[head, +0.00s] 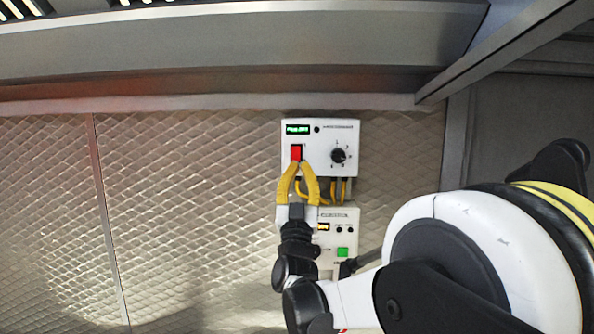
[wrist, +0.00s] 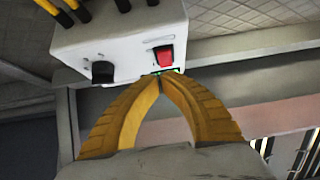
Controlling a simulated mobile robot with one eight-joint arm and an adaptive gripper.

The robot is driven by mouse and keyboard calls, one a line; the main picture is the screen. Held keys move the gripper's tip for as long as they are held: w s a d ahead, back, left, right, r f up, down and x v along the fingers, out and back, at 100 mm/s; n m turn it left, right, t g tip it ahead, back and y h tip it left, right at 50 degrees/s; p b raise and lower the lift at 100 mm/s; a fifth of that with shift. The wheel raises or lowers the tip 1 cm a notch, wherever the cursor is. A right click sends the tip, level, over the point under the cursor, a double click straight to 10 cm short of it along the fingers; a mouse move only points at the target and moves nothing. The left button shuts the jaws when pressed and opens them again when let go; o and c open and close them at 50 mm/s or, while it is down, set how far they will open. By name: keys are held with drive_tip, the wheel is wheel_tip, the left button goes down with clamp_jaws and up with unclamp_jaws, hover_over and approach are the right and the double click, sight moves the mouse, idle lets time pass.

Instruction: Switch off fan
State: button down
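The upper white control box (head: 320,135) is on the wall, with a red rocker switch (head: 296,152), a black knob (head: 338,156) and a lit green display (head: 297,129). My gripper (head: 299,163) has its yellow fingers shut tip to tip, with nothing between them. In the head view the tips are at the lower edge of the red switch; I cannot tell if they touch it. In the wrist view the box is upside down, the red switch (wrist: 165,55) is clear of my gripper (wrist: 160,78), and the tips partly cover the green display.
A second white box (head: 339,216) with a green button (head: 342,252) is below, joined by yellow cables (head: 341,190). My arm covers part of it. A metal hood (head: 240,45) overhangs above. The quilted metal wall (head: 190,210) to the left is clear.

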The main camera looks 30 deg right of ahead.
drive_tip(key=w+f+b+v, duration=0.1)
drive_tip(key=b+v, duration=0.2)
drive_tip(key=v, duration=0.7)
drive_tip(key=s+a+f+n+g+y+b, duration=0.15)
drive_tip(key=a+f+y+b, duration=0.35)
drive_tip(key=f, duration=0.5)
drive_tip(key=a+f+n+g+y+b, duration=0.2)
drive_tip(key=a+f+n+y+b, duration=0.15)
drive_tip(key=f+b, duration=0.4)
drive_tip(key=a+f+n+g+y+b, duration=0.2)
drive_tip(key=a+f+y+b, duration=0.3)
drive_tip(key=f, duration=0.7)
drive_tip(key=s+a+f+g+b, duration=0.1)
drive_tip(key=s+f+g+b, duration=0.3)
drive_tip(key=s+f, duration=0.6)
drive_tip(key=s+a+f+g+y+b, duration=0.1)
drive_tip(key=s+f+g+b, duration=0.4)
drive_tip(key=s+f, duration=0.4)
wheel_tip(320, 180, down, 7)
drive_tip(key=shift+s+b, duration=0.4)
drive_tip(key=shift+b, duration=0.1)
drive_tip(key=shift+a, duration=0.1)
